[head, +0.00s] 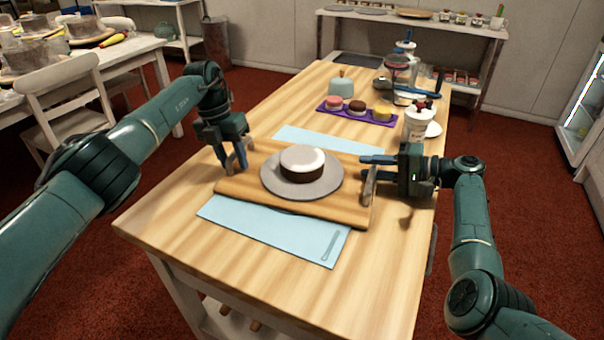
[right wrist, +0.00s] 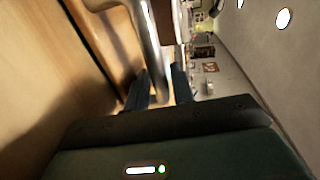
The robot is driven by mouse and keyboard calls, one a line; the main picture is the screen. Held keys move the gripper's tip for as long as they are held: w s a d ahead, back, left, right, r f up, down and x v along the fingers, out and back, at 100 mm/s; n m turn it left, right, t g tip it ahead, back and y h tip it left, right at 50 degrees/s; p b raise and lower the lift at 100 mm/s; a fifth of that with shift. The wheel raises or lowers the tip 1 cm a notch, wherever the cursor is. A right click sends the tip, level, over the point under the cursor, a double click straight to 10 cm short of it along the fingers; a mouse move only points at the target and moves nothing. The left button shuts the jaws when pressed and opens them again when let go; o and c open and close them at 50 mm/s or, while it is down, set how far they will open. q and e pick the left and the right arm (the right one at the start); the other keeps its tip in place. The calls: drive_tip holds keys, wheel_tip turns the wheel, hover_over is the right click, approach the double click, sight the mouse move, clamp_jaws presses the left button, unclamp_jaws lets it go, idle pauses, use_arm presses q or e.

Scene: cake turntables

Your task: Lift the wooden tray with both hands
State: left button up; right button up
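The wooden tray (head: 340,207) lies across a light blue mat (head: 270,228) on the table. It carries a grey round turntable (head: 273,178) with a dark, white-topped cake (head: 302,162). My left gripper (head: 234,162) points down at the metal handle on the tray's left end, its fingers apart around it. My right gripper (head: 370,167) reaches in from the right at the metal handle (head: 368,187) on the right end. In the right wrist view, the fingers (right wrist: 160,85) stand apart with the curved metal handle (right wrist: 150,45) between or just beyond them; contact is unclear.
Behind the tray, a purple tray (head: 345,113) holds small cakes. A topped white cup (head: 418,122) stands behind my right gripper, with jars (head: 397,70) farther back. The front of the wooden table (head: 180,225) is clear. A white chair (head: 65,95) stands at left.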

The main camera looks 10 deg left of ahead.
use_arm(q)
drive_tip(key=c, duration=0.5)
use_arm(e)
drive_tip(key=c, duration=0.5)
use_arm(q)
clamp_jaws()
use_arm(e)
clamp_jaws()
use_arm(q)
drive_tip(key=shift+r, duration=0.1)
use_arm(e)
drive_tip(key=shift+r, duration=0.1)
